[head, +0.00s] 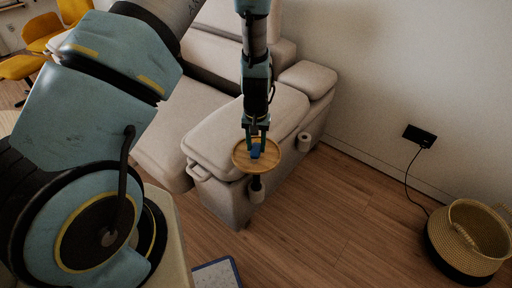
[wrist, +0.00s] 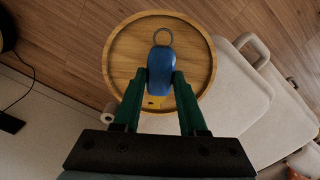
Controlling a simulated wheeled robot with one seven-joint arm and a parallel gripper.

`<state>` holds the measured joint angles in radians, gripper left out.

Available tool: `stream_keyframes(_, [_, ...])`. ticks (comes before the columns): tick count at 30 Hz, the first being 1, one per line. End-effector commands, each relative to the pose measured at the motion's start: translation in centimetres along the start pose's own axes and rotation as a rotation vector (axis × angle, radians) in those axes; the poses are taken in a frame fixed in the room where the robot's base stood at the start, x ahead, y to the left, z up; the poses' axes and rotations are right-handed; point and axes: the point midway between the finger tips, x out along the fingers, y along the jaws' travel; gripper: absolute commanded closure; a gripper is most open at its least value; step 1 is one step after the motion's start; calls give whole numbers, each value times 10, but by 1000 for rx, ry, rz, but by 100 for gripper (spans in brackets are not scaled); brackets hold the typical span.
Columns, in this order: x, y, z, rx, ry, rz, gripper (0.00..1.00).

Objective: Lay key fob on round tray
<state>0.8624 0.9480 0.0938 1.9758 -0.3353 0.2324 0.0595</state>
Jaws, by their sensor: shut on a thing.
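The key fob (wrist: 160,68) is blue with a metal ring at its far end in the wrist view. My gripper (wrist: 160,84) has its two green fingers shut on the fob's sides. The round tray (wrist: 122,65) is wooden with a raised rim and lies beneath the fob. In the head view the fob (head: 256,150) shows as a small blue shape between the fingertips of my gripper (head: 257,142), over the tray (head: 241,160). I cannot tell whether the fob touches the tray. A small yellow thing (wrist: 153,102) shows on the tray near the fingers.
The tray stands on a dark post beside the beige sofa (head: 205,150). A woven basket (head: 470,235) is on the wooden floor at the right. A black wall box (head: 420,135) with a cable is on the wall. The floor between is clear.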

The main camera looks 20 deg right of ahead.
Motion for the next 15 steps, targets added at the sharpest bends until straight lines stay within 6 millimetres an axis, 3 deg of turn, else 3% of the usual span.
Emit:
stream_keyframes(6, [20, 0, 0, 0, -1, 0, 100])
stream_keyframes(15, [22, 0, 0, 0, 0, 0, 100])
